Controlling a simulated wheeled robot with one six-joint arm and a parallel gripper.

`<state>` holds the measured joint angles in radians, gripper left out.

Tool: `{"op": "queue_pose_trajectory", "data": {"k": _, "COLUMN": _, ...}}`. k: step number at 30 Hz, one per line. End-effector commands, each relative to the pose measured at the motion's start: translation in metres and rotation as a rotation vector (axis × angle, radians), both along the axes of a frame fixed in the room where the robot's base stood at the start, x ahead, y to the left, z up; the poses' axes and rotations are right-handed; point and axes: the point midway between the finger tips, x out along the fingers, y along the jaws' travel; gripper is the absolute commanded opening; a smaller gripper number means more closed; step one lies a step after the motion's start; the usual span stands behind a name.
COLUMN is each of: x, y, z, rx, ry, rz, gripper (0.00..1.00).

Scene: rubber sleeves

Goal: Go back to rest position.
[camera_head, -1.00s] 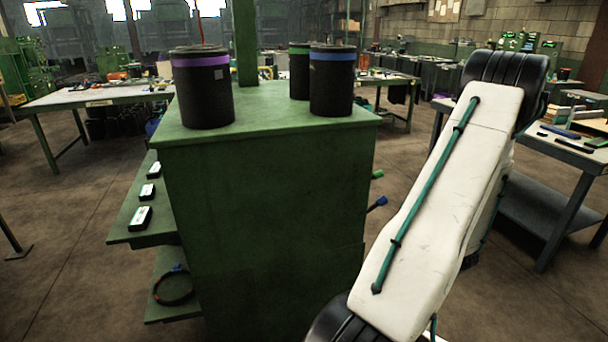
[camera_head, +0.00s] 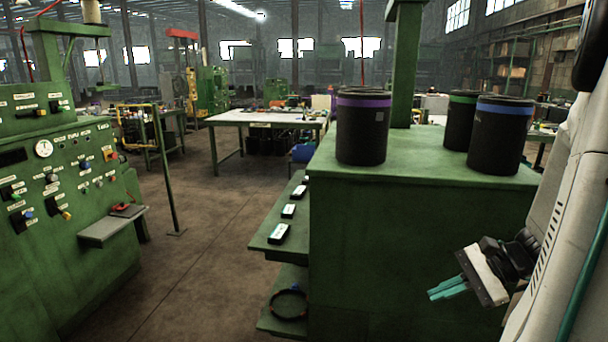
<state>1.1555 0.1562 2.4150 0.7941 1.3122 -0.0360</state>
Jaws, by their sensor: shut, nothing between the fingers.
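My gripper (camera_head: 432,293) shows at the lower right of the head view, with teal fingers pointing left. Its fingers are shut together with nothing between them. It is in front of the side of the green cabinet (camera_head: 400,235), below the cabinet's top; whether it touches the cabinet cannot be told. My white arm runs down the right edge of the view, partly out of frame.
On the cabinet top stand black canisters with a purple band (camera_head: 361,135), a green band (camera_head: 459,122) and a blue band (camera_head: 496,140). Side shelves (camera_head: 272,228) hold small boxes and a dark ring (camera_head: 289,304). A green control panel (camera_head: 60,180) stands left. Floor (camera_head: 200,235) between is clear.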

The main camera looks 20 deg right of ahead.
Motion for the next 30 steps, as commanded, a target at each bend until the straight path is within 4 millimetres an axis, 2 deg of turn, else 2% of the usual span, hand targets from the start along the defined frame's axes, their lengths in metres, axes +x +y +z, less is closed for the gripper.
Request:
{"op": "queue_pose_trajectory", "data": {"k": 1, "x": 0.0, "y": 0.024, "z": 0.01, "rx": -0.076, "ry": 0.019, "rz": 0.133, "gripper": 0.0}}
{"op": "queue_pose_trajectory", "data": {"k": 3, "x": -0.007, "y": 0.05, "z": 0.019, "rx": -0.179, "ry": 0.049, "rz": 0.305, "gripper": 0.0}}
{"op": "queue_pose_trajectory", "data": {"k": 6, "x": -0.019, "y": 0.079, "z": 0.032, "rx": -0.336, "ry": 0.073, "rz": 0.536, "gripper": 0.0}}
{"op": "queue_pose_trajectory", "data": {"k": 15, "x": -0.047, "y": 0.134, "z": 0.074, "rx": -0.812, "ry": 0.015, "rz": 1.096, "gripper": 0.0}}
{"op": "queue_pose_trajectory", "data": {"k": 21, "x": -0.056, "y": 0.168, "z": 0.103, "rx": -1.048, "ry": -0.144, "rz": 1.326, "gripper": 0.0}}
{"op": "queue_pose_trajectory", "data": {"k": 25, "x": -0.059, "y": 0.19, "z": 0.115, "rx": -1.107, "ry": -0.254, "rz": 1.393, "gripper": 0.0}}
{"op": "queue_pose_trajectory", "data": {"k": 30, "x": -0.06, "y": 0.203, "z": 0.12, "rx": -1.124, "ry": -0.311, "rz": 1.439, "gripper": 0.0}}
